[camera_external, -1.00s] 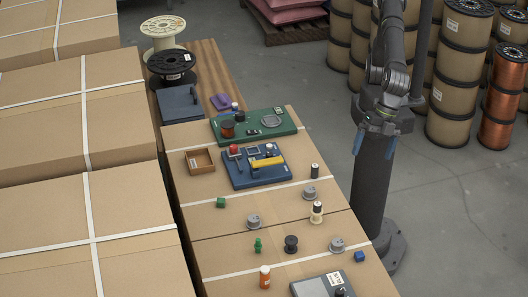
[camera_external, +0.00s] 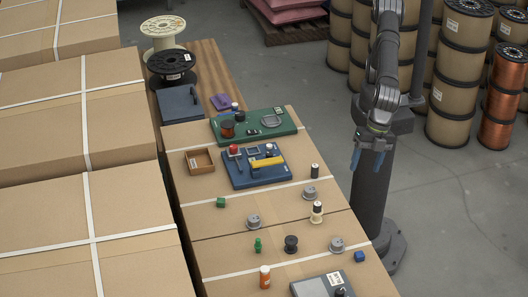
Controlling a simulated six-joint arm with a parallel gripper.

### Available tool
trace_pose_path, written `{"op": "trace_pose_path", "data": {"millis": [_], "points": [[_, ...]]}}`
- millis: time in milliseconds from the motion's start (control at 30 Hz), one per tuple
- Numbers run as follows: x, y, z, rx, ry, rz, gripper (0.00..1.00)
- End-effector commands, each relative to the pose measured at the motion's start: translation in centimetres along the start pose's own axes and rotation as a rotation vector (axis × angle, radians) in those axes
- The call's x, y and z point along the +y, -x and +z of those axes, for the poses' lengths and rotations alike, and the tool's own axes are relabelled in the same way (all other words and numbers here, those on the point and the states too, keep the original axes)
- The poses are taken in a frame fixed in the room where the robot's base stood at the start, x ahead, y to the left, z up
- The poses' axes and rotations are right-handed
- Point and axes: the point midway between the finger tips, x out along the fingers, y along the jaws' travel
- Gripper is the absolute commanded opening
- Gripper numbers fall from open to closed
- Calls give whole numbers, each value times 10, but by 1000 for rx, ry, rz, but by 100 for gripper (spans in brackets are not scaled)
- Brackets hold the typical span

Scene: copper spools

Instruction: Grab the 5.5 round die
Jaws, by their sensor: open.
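Several grey round pieces that may be the round dies stand on the cardboard work surface (camera_external: 225,245). One grey round piece (camera_external: 309,193) is near the right edge, another (camera_external: 253,221) is left of the middle, and a third (camera_external: 337,244) is nearer the front right. Their markings are too small to read, so I cannot tell which is 5.5. My gripper (camera_external: 367,160) has blue fingers, spread apart and empty. It hangs in the air to the right of the work surface in the picture, away from these pieces.
A black-and-cream spool (camera_external: 317,212), a dark spool (camera_external: 291,244), a green cube (camera_external: 221,202) and a blue cube (camera_external: 359,257) stand nearby. Blue (camera_external: 236,180) and green (camera_external: 285,122) trays hold parts behind. A grey device (camera_external: 312,288) lies at the front. Strapped cartons fill the left.

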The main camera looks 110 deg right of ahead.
Motion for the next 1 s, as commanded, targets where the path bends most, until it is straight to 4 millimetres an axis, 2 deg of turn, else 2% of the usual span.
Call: {"op": "trace_pose_path", "data": {"millis": [33, 200, 300, 433, 667, 1000], "points": [[9, -17, -6, -24, -20, -27, 61], [30, -61, -20, -90, -71, -126, 61], [39, -82, -24, -117, -93, -175, 61], [46, -100, -26, -140, -110, -221, 61], [45, -120, -25, -152, -116, -246, 61], [28, -188, -15, -152, -116, -245, 61]]}}
